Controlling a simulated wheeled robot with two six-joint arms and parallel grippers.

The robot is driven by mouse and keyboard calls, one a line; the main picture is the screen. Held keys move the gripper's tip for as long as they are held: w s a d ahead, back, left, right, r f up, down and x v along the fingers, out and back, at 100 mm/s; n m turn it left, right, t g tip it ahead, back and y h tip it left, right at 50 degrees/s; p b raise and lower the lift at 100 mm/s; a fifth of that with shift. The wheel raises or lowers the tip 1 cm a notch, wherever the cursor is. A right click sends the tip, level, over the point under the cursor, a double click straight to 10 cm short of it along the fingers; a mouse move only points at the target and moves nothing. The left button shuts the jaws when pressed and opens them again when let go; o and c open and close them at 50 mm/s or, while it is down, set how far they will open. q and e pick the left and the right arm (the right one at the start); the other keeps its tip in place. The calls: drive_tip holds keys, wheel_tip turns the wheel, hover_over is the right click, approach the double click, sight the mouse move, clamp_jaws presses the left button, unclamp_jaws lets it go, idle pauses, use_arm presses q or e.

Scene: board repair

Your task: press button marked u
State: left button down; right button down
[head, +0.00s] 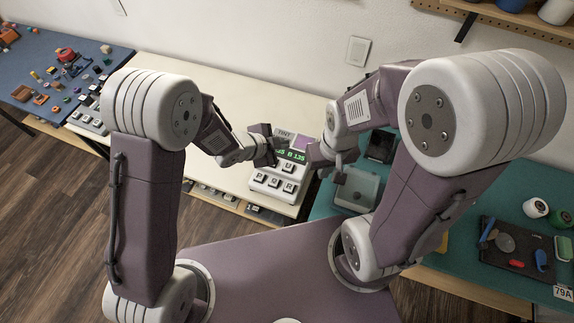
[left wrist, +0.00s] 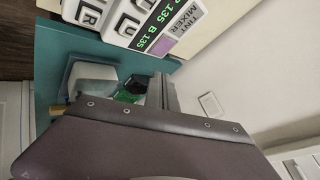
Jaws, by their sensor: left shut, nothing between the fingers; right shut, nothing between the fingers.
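The tint mixer (head: 270,187) is a pale box on the cream table, with a green-digit display (head: 296,154), a purple patch and square keys with dark letters. It also shows, turned, in the left wrist view (left wrist: 160,47). There one key (left wrist: 126,25) appears to carry a U, beside a key marked R (left wrist: 92,16). In the head view the key letters are too small to read surely. My left gripper (head: 271,155) is shut and empty over the display's left part, covering some of it. My right gripper (head: 325,163) is shut and empty by the mixer's right side.
A cream table (head: 225,95) extends left and behind the mixer. A teal table (head: 500,205) on the right holds a translucent box (head: 357,188) and a dark tool tray (head: 515,250). A blue mat (head: 35,60) with small parts lies far left. My right arm stands close beside the mixer.

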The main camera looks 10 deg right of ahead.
sight(286, 168)
use_arm(q)
drive_tip(key=shift+s+d+f+m, duration=0.1)
drive_tip(key=shift+s+d+m, duration=0.2)
drive_tip(key=shift+s+d, duration=0.2)
wheel_tip(286, 168, down, 9)
drive_tip(key=b, duration=0.8)
drive_tip(key=shift+a+r, duration=0.1)
drive_tip(key=shift+r, duration=0.1)
idle(1.4)
drive_tip(key=shift+f+b, duration=0.35)
drive_tip(key=shift+f, duration=0.05)
